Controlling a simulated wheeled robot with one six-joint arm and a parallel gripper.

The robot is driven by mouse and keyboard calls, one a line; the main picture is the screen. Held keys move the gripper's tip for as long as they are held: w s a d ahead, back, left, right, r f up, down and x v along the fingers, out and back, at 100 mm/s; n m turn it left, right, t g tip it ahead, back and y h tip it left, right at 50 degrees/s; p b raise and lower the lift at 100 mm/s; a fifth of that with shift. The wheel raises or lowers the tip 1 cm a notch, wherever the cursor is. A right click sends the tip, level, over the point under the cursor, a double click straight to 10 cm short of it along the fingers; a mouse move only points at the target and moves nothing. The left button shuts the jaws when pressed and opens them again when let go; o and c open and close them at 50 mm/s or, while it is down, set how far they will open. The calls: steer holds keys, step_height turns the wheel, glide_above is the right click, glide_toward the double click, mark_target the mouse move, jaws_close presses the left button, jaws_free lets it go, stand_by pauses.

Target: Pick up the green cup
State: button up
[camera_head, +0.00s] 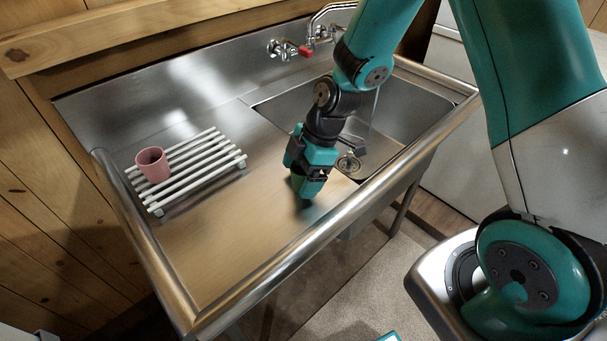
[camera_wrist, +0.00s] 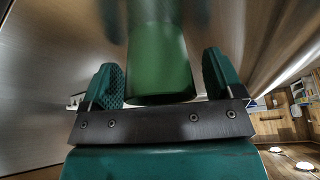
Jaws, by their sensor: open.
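The green cup (camera_wrist: 160,68) shows in the wrist view, on the steel surface straight ahead of my gripper (camera_wrist: 163,80). The cup lies between the two teal fingers, with a gap visible on each side, so the fingers are open and not closed on it. In the head view my gripper (camera_head: 306,182) is low over the steel counter, just left of the sink basin. The cup cannot be told apart there and seems hidden by the gripper.
A pink cup (camera_head: 152,164) stands on a white slatted rack (camera_head: 199,166) at the left of the counter. The sink basin (camera_head: 400,112) and the faucet (camera_head: 318,40) lie right and behind. The counter's raised front rim (camera_head: 265,285) is near. The counter between rack and gripper is clear.

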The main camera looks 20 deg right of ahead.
steer(key=shift+f, duration=0.1)
steer(key=c, duration=1)
